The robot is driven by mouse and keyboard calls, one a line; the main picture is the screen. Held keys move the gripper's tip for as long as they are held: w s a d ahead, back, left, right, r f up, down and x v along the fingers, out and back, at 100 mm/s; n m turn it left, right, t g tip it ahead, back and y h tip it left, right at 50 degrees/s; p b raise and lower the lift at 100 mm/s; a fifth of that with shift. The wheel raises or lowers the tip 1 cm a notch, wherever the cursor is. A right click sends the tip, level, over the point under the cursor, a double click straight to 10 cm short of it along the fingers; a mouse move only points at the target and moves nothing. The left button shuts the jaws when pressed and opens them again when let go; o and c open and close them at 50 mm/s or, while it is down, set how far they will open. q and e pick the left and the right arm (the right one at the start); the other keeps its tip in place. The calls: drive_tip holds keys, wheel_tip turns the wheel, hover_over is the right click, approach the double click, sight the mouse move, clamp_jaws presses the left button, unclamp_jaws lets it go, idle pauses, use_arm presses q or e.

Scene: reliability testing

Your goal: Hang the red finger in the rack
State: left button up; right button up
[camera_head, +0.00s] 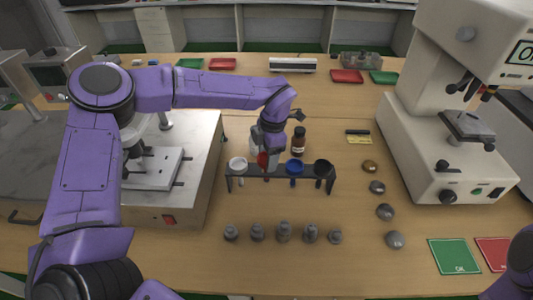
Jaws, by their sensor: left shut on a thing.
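A dark rack (311,174) stands in the middle of the table, holding a white finger (238,164), a blue finger (295,168) and a black finger (322,169). My left gripper (268,155) points down over the rack, between the white and blue ones. It is shut on the red finger (263,160), of which only a small part shows at rack height. The gripper hides the rest, so I cannot tell whether it touches the rack. My right gripper is not in view; only a purple part of my right arm shows at the lower right corner.
A brown bottle (298,141) stands just behind the rack. Several metal weights (283,232) line up in front, and round metal pieces (385,211) lie to the right. A white testing machine (440,130) stands right, a metal-topped machine (190,190) left. Green and red mats (453,256) lie front right.

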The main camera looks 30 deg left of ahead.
use_arm(q)
drive_tip(key=shift+f, duration=0.2)
drive_tip(key=shift+f, duration=0.6)
drive_tip(key=o, duration=1.4)
drive_tip(key=r+p, duration=0.6)
drive_tip(key=r, duration=0.1)
drive_tip(key=shift+w+d+r+p, duration=0.1)
drive_tip(key=shift+w+d+p, duration=0.15)
drive_tip(key=shift+w+p, duration=0.1)
